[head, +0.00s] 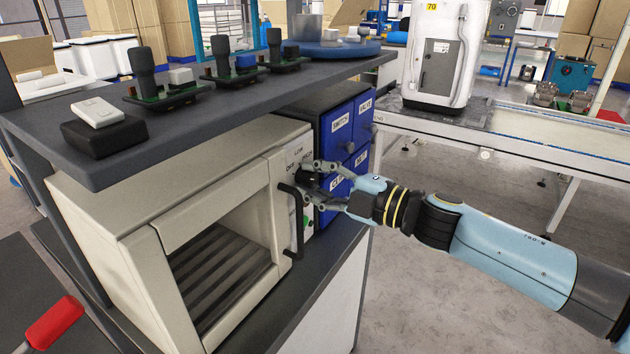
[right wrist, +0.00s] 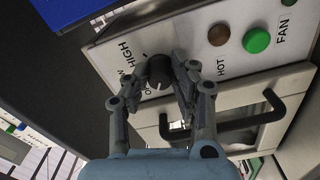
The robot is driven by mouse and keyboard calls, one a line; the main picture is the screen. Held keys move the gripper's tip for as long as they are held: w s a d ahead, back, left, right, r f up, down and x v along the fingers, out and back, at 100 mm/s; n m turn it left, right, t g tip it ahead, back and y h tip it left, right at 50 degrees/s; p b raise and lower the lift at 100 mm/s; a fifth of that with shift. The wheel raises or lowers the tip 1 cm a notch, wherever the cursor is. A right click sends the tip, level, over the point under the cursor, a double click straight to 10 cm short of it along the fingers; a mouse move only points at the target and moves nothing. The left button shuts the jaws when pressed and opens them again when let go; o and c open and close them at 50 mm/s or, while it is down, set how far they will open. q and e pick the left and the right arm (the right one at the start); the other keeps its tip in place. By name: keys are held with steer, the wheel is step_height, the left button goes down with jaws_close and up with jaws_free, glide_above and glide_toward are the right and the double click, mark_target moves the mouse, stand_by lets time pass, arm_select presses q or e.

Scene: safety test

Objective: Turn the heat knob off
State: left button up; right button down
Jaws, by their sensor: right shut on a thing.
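The heat knob (right wrist: 159,72) is a small dark round knob on the oven's pale control panel, with OFF, LOW and HIGH printed around it. In the head view the knob (head: 305,179) is partly hidden by my fingers. My right gripper (right wrist: 168,80) has its fingers closed around the knob, one on each side. It also shows in the head view (head: 318,180), reaching in from the right. The beige oven (head: 150,215) stands on a dark shelf, with a black door handle (head: 291,222). My left gripper is not in view.
A green FAN button (right wrist: 257,40) and a brown HOT light (right wrist: 219,35) sit on the panel beside the knob. Blue labelled drawers (head: 345,130) stand close beyond the oven. A dark shelf (head: 215,95) overhangs the oven and carries several small devices.

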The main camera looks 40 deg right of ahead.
steer(key=shift+f, duration=0.1)
stand_by(0.3)
steer(key=c, duration=1.1)
jaws_free()
steer(key=v, duration=1.2)
